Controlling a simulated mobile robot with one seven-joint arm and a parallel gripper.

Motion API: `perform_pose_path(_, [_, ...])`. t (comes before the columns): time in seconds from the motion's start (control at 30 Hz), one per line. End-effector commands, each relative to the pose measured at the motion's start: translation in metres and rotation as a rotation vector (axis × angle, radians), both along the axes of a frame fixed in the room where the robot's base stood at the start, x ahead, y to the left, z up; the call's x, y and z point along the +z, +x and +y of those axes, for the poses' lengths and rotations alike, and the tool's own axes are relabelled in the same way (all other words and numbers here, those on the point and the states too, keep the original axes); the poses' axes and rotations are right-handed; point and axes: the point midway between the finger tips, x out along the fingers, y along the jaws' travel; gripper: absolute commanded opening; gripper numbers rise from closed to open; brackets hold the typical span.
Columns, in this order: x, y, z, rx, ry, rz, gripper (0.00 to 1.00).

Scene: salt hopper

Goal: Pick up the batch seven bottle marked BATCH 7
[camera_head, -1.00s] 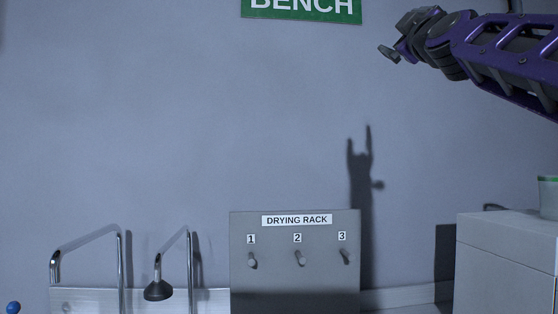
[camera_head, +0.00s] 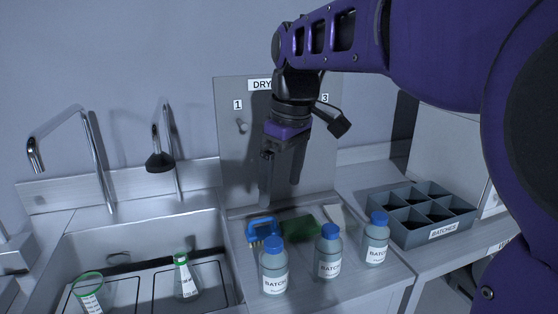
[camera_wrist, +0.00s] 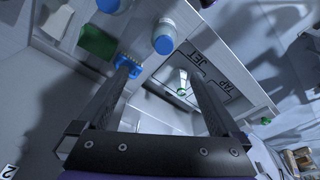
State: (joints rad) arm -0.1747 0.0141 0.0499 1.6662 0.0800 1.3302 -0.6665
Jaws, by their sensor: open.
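Three bottles with blue caps and white BATCH labels stand upright in a row on the bench right of the sink in the head view: a left one (camera_head: 273,268), a middle one (camera_head: 328,254) and a right one (camera_head: 376,241). The label numbers are too small to read, so I cannot tell which is batch seven. My gripper (camera_head: 281,190) points down, open and empty, above the bench behind the bottles. In the wrist view, my gripper (camera_wrist: 163,72) has its fingers apart, with one bottle's blue cap (camera_wrist: 163,45) beyond them and another cap (camera_wrist: 108,6) at the top edge.
A blue brush (camera_head: 263,230), a green pad (camera_head: 300,228) and a pale block lie behind the bottles. The drying rack (camera_head: 229,150) stands at the back. The sink (camera_head: 140,243) at left holds flasks. A grey divided BATCHES crate (camera_head: 416,236) sits at right, its compartments seemingly empty.

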Motion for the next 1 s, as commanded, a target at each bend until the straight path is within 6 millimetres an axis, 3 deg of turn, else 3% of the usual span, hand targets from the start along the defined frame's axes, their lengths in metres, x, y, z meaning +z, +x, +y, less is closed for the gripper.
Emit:
perform_pose_path(0.17, [-0.024,-0.006,0.0,-0.009,-0.016,0.041,1.0])
perform_pose_path(0.6, [-0.113,0.002,0.009,-0.008,-0.014,0.037,1.0])
perform_pose_path(0.87, [-0.132,0.004,0.011,-0.007,-0.014,0.036,1.0])
perform_pose_path(1.0, [-0.152,0.007,0.014,-0.006,-0.013,0.037,1.0])
